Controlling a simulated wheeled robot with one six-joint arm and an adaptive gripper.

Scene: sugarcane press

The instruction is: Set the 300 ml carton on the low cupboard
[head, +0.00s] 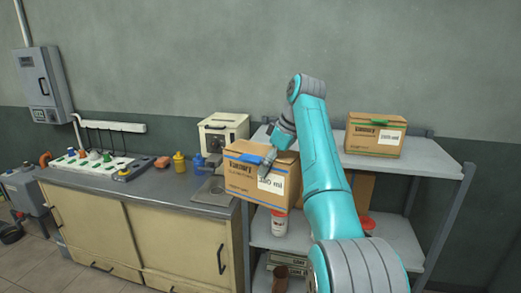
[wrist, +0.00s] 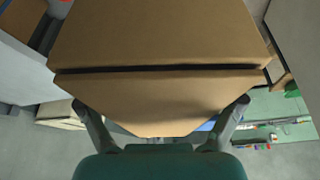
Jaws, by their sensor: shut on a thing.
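The 300 ml carton (head: 251,178) is a brown box with blue tape and a white label, part of whose number is covered. My gripper (head: 269,157) is shut on it, and the carton appears held in front of the shelf's left end. In the wrist view the carton (wrist: 160,45) fills the upper middle, between the two fingers of my gripper (wrist: 170,120). The low cupboard (head: 170,240) stands at the left, with a grey top and cream doors. The carton is near the right end of its top; I cannot tell whether it touches.
The cupboard top holds a white press-like machine (head: 222,132), a yellow bottle (head: 179,162), a blue bottle (head: 198,161) and a tray of small items (head: 92,161). A metal shelf (head: 440,168) at the right bears another carton (head: 375,136) with green tape. A white container (head: 279,222) stands below.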

